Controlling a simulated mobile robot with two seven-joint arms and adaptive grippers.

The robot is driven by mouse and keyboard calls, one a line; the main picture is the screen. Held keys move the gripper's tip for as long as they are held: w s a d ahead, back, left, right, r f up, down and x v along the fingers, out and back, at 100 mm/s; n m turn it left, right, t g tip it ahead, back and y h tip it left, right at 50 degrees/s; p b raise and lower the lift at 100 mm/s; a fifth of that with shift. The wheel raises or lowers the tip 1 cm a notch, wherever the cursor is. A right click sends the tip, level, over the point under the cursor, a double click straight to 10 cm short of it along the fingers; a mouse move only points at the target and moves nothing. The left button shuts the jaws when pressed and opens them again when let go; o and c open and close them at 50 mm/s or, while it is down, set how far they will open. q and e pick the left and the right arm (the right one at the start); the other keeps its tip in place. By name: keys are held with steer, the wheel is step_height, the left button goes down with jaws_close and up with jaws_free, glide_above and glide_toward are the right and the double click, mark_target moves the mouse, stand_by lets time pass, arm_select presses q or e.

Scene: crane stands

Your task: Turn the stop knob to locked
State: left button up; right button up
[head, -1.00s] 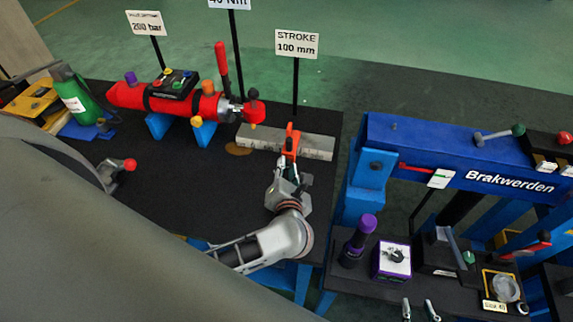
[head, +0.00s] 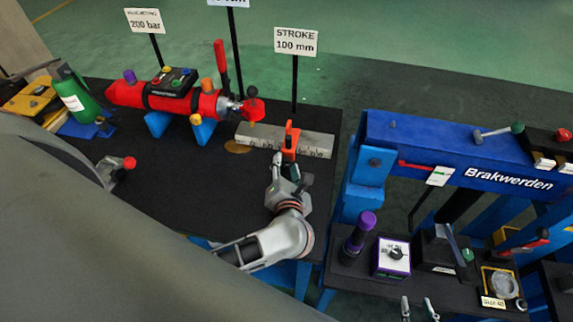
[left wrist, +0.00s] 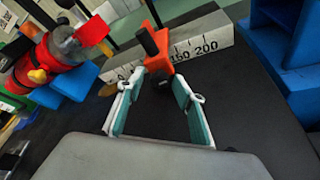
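An orange stop (head: 290,141) sits across the grey ruler bar (head: 318,146) beside the STROKE 100 mm sign. My left gripper (head: 283,162) is in front of the stop. In the left wrist view, its two teal-lined fingers (left wrist: 157,88) are spread apart, with the knob seen beyond the gap between them. Contact cannot be told. My right gripper (head: 419,305) shows only its two separated fingertips at the bottom edge.
A red cylinder (head: 170,99) on blue supports lies left of the bar, with a red lever standing up. A blue Brakwerden frame (head: 430,145) stands to the right.

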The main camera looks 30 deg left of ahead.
arm_select(q)
steer(key=v, duration=0.7)
steer(key=shift+s+d, duration=0.1)
steer(key=shift+s, duration=0.1)
stand_by(0.4)
